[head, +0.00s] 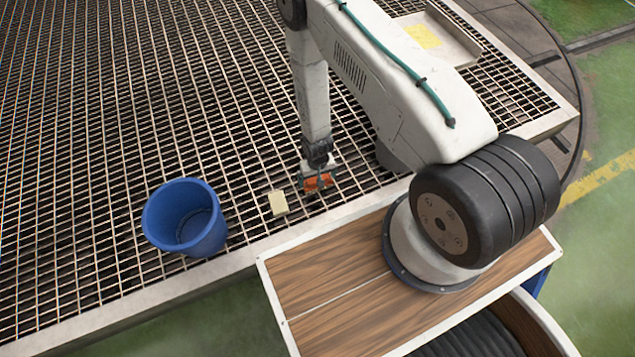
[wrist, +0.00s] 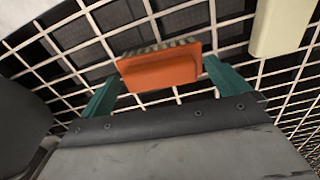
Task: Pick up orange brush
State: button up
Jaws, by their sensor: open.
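The orange brush (head: 318,182) lies on the metal grating, close to its near edge. In the wrist view the orange brush (wrist: 160,70) shows an orange block with pale bristles along its far side. My gripper (head: 319,178) is right over the brush in the head view. In the wrist view my gripper (wrist: 158,88) is open, with one green finger to the left of the brush and one to its right. Gaps show between the brush and the fingers, the right one narrower. I cannot tell the exact height of the fingers above the grating.
A pale yellow block (head: 278,203) lies just left of the brush; it also shows in the wrist view (wrist: 282,25). A blue bucket (head: 185,218) stands further left. A metal tray (head: 462,45) with a yellow piece (head: 423,36) is at the back right. The grating (head: 90,110) is clear at left.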

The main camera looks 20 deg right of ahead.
jog(key=shift+c, duration=0.3)
jog(key=c, duration=1)
jog(key=shift+o, duration=0.2)
jog(key=shift+r, duration=0.1)
jog(key=shift+r, duration=0.55)
notch_tip(320, 180, up, 2)
jog(key=shift+r, duration=0.1)
jog(key=shift+s+a+r, duration=0.1)
jog(key=shift+s+r, duration=0.05)
jog(key=shift+s, duration=0.45)
jog(key=s+a+r, duration=0.1)
jog(key=s+a, duration=0.1)
jog(key=s, duration=1.2)
jog(key=shift+s+a+r, duration=0.15)
jog(key=shift+s, duration=0.15)
